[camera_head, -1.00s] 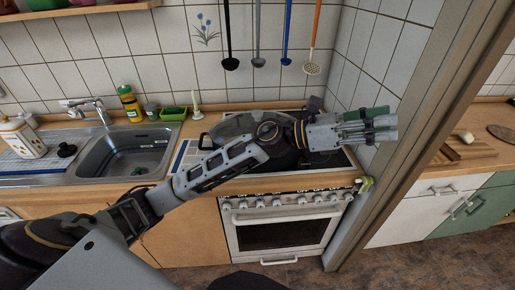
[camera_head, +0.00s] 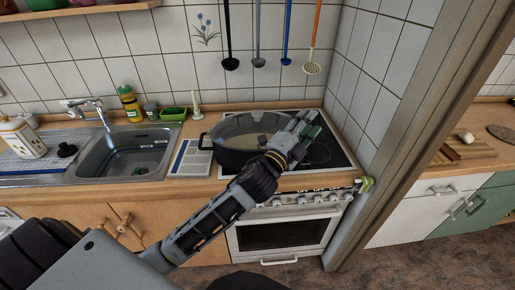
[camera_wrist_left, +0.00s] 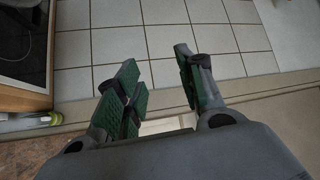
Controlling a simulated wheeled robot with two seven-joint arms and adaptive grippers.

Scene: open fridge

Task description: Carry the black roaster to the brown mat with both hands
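The black roaster (camera_head: 236,158) sits on the stove top, with a clear lid or rim showing above it and a handle at its left side. My left gripper (camera_head: 309,124) is at the roaster's right side and overlaps that side in the head view; I cannot tell if it touches. The left wrist view shows the same gripper (camera_wrist_left: 157,60) open and empty, its green-padded fingers apart with wall tiles behind. The right handle is hidden. I cannot clearly identify the brown mat; a dark brown flat item (camera_head: 502,133) lies on the far right counter. My right gripper is not in view.
A sink (camera_head: 125,152) and a printed sheet (camera_head: 190,158) are left of the stove (camera_head: 325,150). Ladles hang above. A wall post (camera_head: 415,130) separates the stove from the right counter, where a wooden board (camera_head: 470,150) lies.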

